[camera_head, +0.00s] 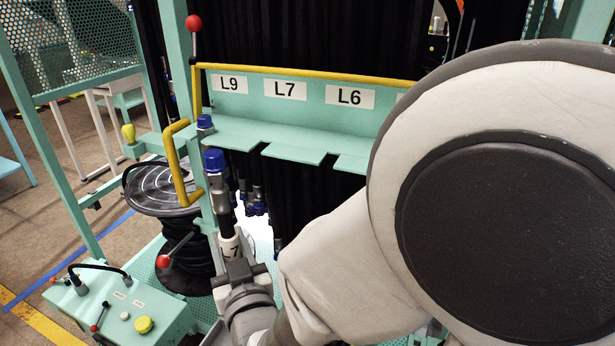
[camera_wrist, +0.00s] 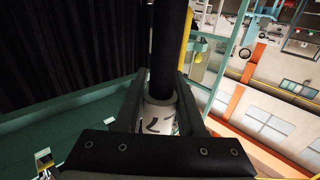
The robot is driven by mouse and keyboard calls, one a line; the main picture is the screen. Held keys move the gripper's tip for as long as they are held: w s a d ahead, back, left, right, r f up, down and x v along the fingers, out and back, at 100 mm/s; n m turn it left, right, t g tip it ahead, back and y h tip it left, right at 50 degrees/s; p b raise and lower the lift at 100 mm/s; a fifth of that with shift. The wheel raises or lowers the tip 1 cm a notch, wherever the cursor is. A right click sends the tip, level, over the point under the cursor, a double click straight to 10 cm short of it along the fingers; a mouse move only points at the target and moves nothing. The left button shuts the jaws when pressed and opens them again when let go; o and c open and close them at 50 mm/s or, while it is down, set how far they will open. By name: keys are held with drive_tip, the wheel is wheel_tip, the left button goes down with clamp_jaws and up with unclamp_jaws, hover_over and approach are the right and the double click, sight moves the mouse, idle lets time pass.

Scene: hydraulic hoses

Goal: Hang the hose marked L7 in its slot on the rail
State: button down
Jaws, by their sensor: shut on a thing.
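My gripper (camera_head: 240,268) is shut on a hose at its white label band (camera_head: 230,245). A "7" is readable on the band, the rest is hidden. The hose stands nearly upright, with black hose above the band, a metal fitting and a blue cap (camera_head: 213,160) on top. In the wrist view the black hose (camera_wrist: 166,50) rises between the fingers, with its band (camera_wrist: 160,116) low between them. The teal rail (camera_head: 240,134) carries signs L9, L7 (camera_head: 285,90) and L6, with notches in its front edge. The held hose is in front of and left of the L7 notch, apart from it.
Another blue-capped fitting (camera_head: 205,122) is at the rail's left end. A yellow handle (camera_head: 180,165) stands just left of the held hose. A yellow bar (camera_head: 310,74) runs above the signs. A hose reel (camera_head: 165,188) and control box (camera_head: 130,310) are at left. My arm hides the rail's right side.

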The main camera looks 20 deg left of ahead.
drive_tip(key=w+d+p, duration=0.1)
drive_tip(key=w+p, duration=0.2)
drive_tip(key=w, duration=0.9)
drive_tip(key=shift+w+f, duration=0.3)
drive_tip(key=shift+w, duration=0.1)
idle(0.9)
idle(0.6)
drive_tip(key=shift+c, duration=2.2)
unclamp_jaws()
drive_tip(key=shift+s+d+f, duration=0.1)
drive_tip(key=shift+d, duration=0.05)
